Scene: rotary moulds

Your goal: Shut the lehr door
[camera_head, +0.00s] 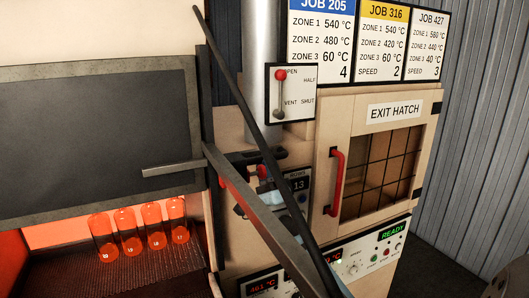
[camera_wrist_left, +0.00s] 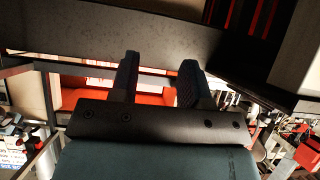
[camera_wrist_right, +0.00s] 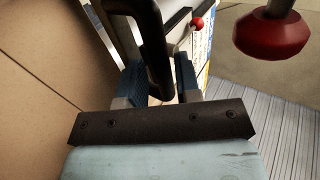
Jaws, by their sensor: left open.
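The lehr door (camera_head: 95,120) is a broad dark panel at the left of the head view, with a light handle bar (camera_head: 185,168) at its right. Below its lower edge, the glowing opening and several orange bottles (camera_head: 155,238) show. My right gripper (camera_head: 264,182) is partly hidden behind diagonal bars; in the right wrist view (camera_wrist_right: 160,80) its fingers are either side of a black curved bar (camera_wrist_right: 155,45). Whether they clamp it is unclear. My left gripper (camera_wrist_left: 158,75) is open beneath a dark beam (camera_wrist_left: 120,30); I cannot make it out in the head view.
A long black bar (camera_head: 238,90) and a grey flat bar (camera_head: 245,205) cross the middle. The exit hatch (camera_head: 385,165) with a red handle (camera_head: 334,182) is at right. A red-knobbed lever (camera_head: 280,78) stands on a panel above. Job boards (camera_head: 321,40) are at the top.

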